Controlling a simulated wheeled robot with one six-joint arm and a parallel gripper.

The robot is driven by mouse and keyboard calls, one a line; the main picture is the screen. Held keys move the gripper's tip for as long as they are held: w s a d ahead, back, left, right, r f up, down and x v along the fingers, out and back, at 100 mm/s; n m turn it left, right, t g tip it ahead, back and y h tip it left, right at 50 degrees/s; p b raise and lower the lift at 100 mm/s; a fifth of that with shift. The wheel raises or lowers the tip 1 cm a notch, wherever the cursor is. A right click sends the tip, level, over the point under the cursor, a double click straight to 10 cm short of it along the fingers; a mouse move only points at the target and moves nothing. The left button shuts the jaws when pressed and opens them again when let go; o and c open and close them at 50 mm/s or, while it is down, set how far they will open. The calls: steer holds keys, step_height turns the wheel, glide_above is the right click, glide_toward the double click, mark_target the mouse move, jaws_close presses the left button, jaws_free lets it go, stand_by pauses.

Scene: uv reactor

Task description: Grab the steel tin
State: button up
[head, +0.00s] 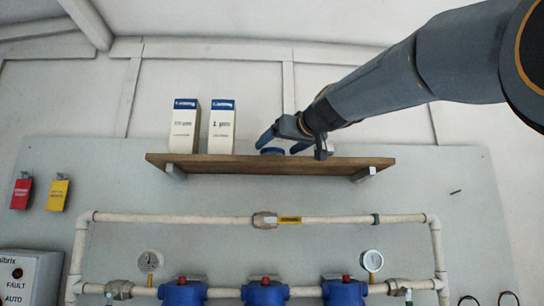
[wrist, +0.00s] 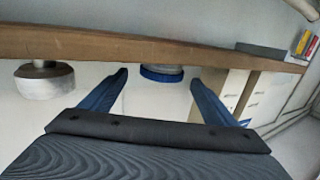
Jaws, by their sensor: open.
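A short round silver-grey object (wrist: 45,80), which looks like the steel tin, is at the left of the wrist view against the shelf board. In the head view I cannot make it out; my arm may hide it. My gripper (head: 284,146) is at the shelf, right of the two boxes. Its blue fingers are spread in the wrist view (wrist: 160,85). A round blue-rimmed object (wrist: 162,73) shows in the gap between them, beyond the fingertips; its blue part also shows in the head view (head: 272,151). The silver-grey object is outside the gap, left of the left finger.
The wooden shelf (head: 235,164) carries two white-and-blue boxes, a left one (head: 184,130) and a right one (head: 221,130). Pipes (head: 205,218), gauges and blue filter housings (head: 265,292) are below. Red (head: 21,194) and yellow (head: 57,195) tags hang at left. The shelf's right end looks clear.

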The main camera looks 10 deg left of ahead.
mark_target(272, 150)
steer(key=shift+p+x, duration=1.25)
steer(key=shift+x, duration=0.9)
steer(key=shift+s+a+f, duration=0.1)
steer(key=shift+f, duration=0.05)
steer(key=shift+c, duration=0.3)
steer(key=c, duration=1.1)
